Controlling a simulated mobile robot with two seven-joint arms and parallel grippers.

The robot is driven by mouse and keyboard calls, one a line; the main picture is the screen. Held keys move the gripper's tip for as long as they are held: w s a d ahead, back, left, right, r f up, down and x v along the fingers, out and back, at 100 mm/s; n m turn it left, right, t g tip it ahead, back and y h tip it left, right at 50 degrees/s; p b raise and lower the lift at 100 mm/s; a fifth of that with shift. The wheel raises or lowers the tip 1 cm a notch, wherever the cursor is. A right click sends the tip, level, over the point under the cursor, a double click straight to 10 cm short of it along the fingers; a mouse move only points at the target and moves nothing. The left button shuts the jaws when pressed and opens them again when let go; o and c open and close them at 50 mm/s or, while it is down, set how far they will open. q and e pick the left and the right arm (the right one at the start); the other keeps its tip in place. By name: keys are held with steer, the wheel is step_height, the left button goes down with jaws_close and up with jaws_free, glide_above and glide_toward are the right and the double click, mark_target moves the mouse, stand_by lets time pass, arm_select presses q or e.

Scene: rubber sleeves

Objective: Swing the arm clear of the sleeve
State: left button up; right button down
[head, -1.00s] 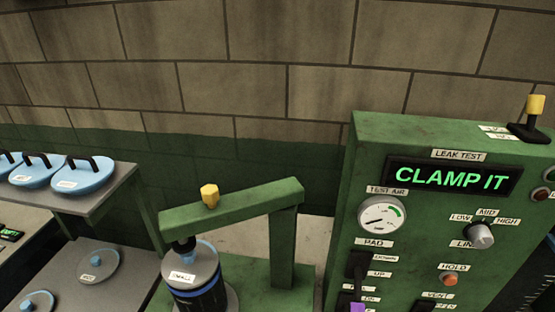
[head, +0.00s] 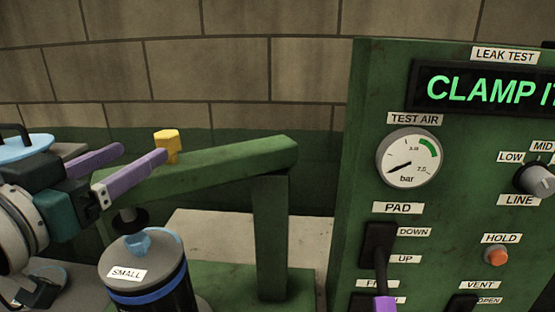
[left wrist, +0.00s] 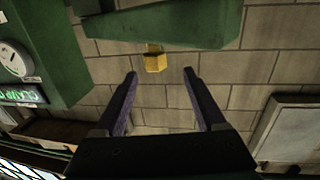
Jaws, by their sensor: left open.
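The green swing arm (head: 225,168) runs from its post (head: 270,235) to the left, its left end partly behind my gripper. A yellow knob (head: 167,143) stands on it. A dark pad (head: 130,218) hangs under the arm, just above the blue knob of the grey lid on the sleeve (head: 150,285). The sleeve is black with a blue band, and the lid is labelled SMALL. My left gripper (head: 141,152) is open, with purple fingers close to the yellow knob. In the left wrist view the knob (left wrist: 155,62) lies just beyond the fingertips, between them, with nothing held.
The green leak test panel (head: 455,210) stands on the right, its screen reading CLAMP IT. The gauge (head: 408,158) needle is low. A PAD lever (head: 380,255) with a purple end sticks out. A blue lid (head: 25,148) shows at left. A block wall is behind.

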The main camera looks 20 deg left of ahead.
mark_target(174, 135)
arm_select(q)
steer(key=shift+w+d+f+h, duration=0.2)
steer(key=shift+w+h, duration=0.1)
steer(key=shift+h, duration=0.1)
steer(key=shift+w+r, duration=0.2)
steer(key=shift+w, duration=0.1)
steer(key=w+p, duration=0.2)
steer(key=w, duration=0.5)
steer(key=shift+w, duration=1.05)
arm_select(e)
steer(key=shift+r, duration=0.65)
arm_select(q)
steer(key=shift+c, duration=0.2)
jaws_close()
